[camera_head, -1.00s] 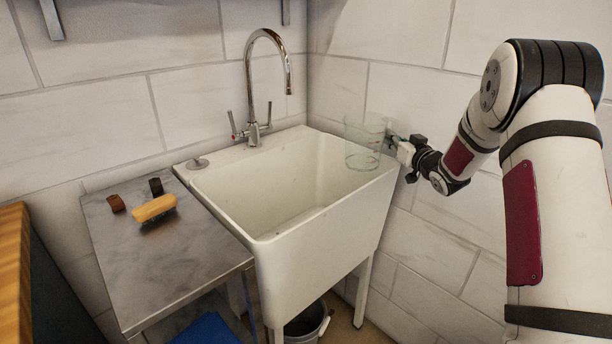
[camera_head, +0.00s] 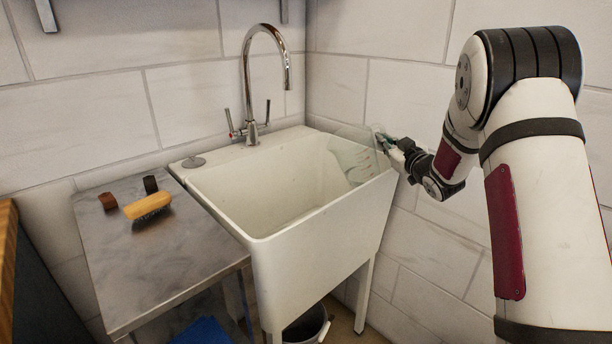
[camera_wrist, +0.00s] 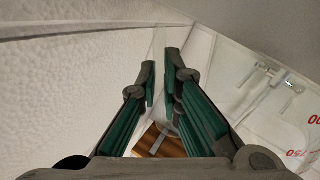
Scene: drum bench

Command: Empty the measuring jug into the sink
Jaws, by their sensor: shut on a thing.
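The clear measuring jug (camera_head: 352,158) with red markings is tilted over the right side of the white sink (camera_head: 316,228), its top leaning left. No stream of liquid is visible, and I cannot tell how much is inside. My gripper (camera_head: 384,141) is at the jug's right side, shut on it, above the sink's right rim. In the wrist view, my gripper's green-padded fingers (camera_wrist: 162,78) are close together, and the jug's red markings (camera_wrist: 297,153) show at the lower right. The exact grip is hard to see.
A chrome tap (camera_head: 250,80) stands at the sink's back. A metal side table (camera_head: 165,250) on the left holds a brush (camera_head: 148,206) and two small dark blocks. A bucket (camera_head: 308,325) is under the sink. The tiled wall is close behind my gripper.

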